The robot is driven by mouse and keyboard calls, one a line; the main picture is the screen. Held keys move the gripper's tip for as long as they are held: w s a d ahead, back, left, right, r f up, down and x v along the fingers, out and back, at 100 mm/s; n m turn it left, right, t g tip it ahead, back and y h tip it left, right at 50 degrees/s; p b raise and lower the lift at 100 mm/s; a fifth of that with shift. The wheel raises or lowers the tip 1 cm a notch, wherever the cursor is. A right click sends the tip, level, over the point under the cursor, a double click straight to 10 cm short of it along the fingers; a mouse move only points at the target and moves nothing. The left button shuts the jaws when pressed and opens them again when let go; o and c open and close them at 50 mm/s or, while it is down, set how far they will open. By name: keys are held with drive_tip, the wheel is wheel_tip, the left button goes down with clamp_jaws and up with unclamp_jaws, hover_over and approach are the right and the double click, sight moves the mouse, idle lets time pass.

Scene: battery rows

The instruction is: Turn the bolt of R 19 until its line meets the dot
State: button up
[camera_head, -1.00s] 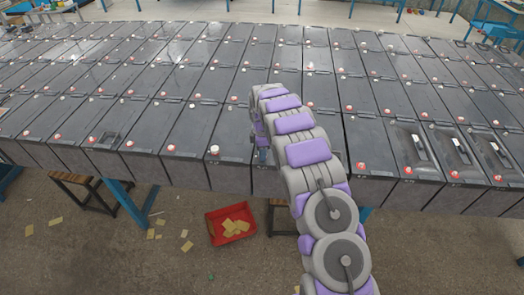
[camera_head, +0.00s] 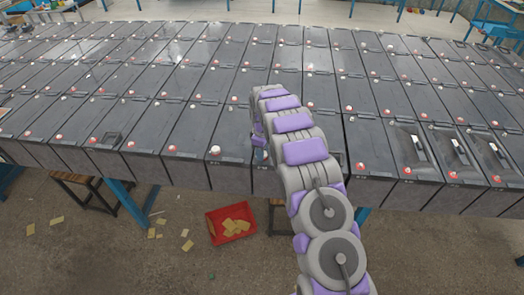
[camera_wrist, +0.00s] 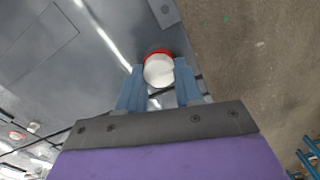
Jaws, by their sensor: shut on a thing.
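In the wrist view a round bolt with a white top and a red ring (camera_wrist: 158,69) sits at the front edge of a dark battery (camera_wrist: 95,50). My gripper (camera_wrist: 157,76) has its two blue-grey fingers on either side of it and is shut on it. The bolt's line and the dot are too small or blurred to make out. In the head view my gripper (camera_head: 260,155) is low at the front row, and my arm hides the bolt there. I cannot read the label R 19.
Rows of dark batteries with red and white bolts fill the table. A battery just left has a white-topped bolt (camera_head: 215,150). Several front-row batteries at right have open recesses (camera_head: 415,147). A red tray (camera_head: 217,235) with yellowish pieces lies on the floor, with loose pieces around.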

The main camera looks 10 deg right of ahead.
drive_tip(key=m, duration=0.4)
drive_tip(key=shift+w+m, duration=0.1)
drive_tip(key=shift+m, duration=0.3)
drive_tip(key=m, duration=0.4)
drive_tip(key=shift+p, duration=0.4)
drive_tip(key=m, duration=0.5)
drive_tip(key=shift+d+m+p, duration=0.1)
drive_tip(key=shift+m+p, duration=0.25)
drive_tip(key=shift+m, duration=1.45)
drive_tip(key=o, duration=1)
drive_tip(key=shift+o, duration=0.2)
